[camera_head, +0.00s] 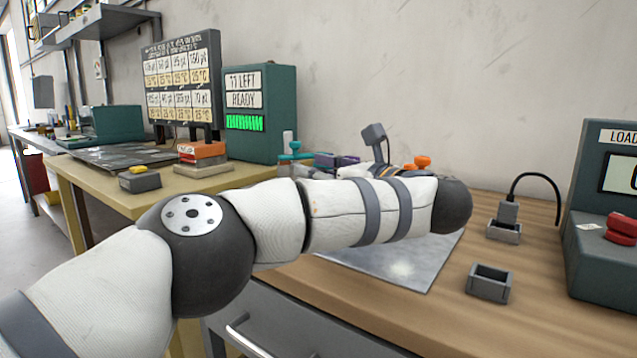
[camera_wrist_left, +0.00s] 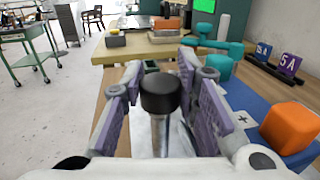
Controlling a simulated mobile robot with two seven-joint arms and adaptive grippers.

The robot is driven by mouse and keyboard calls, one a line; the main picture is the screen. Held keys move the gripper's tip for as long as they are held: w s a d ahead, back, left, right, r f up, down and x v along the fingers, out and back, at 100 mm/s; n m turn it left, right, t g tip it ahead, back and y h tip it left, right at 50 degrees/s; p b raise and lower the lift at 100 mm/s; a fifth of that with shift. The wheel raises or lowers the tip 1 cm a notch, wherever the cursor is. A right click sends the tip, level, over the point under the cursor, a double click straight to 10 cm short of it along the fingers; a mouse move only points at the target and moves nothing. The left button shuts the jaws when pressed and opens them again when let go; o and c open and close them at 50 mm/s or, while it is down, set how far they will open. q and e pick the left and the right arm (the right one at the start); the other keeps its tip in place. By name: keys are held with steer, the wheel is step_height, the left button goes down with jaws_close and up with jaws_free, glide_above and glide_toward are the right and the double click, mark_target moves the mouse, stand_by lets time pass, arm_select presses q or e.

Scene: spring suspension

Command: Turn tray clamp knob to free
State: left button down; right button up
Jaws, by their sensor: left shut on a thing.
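In the left wrist view a black round knob (camera_wrist_left: 160,92) stands on an upright metal rod (camera_wrist_left: 160,136). My left gripper (camera_wrist_left: 161,88) has its purple-padded fingers on both sides of the knob, shut on it. I cannot read from the view which way the knob is turned. In the head view my left arm crosses the picture and hides the knob; purple parts that look like my left gripper (camera_head: 336,160) show just behind the arm. My right gripper is in neither view.
In the wrist view an orange block (camera_wrist_left: 290,127) and a teal handle (camera_wrist_left: 215,57) are right of the fingers. In the head view a metal plate (camera_head: 400,263), a small grey holder (camera_head: 489,284) and a teal load unit (camera_head: 592,240) are on the wooden bench.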

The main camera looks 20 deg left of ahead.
arm_select(q)
steer(key=shift+n+g+y+b, duration=0.3)
steer(key=shift+n+g+b, duration=0.1)
steer(key=shift+g+b, duration=0.15)
steer(key=shift+r, duration=0.1)
steer(key=c, duration=1.2)
jaws_free()
steer(key=shift+a, duration=0.1)
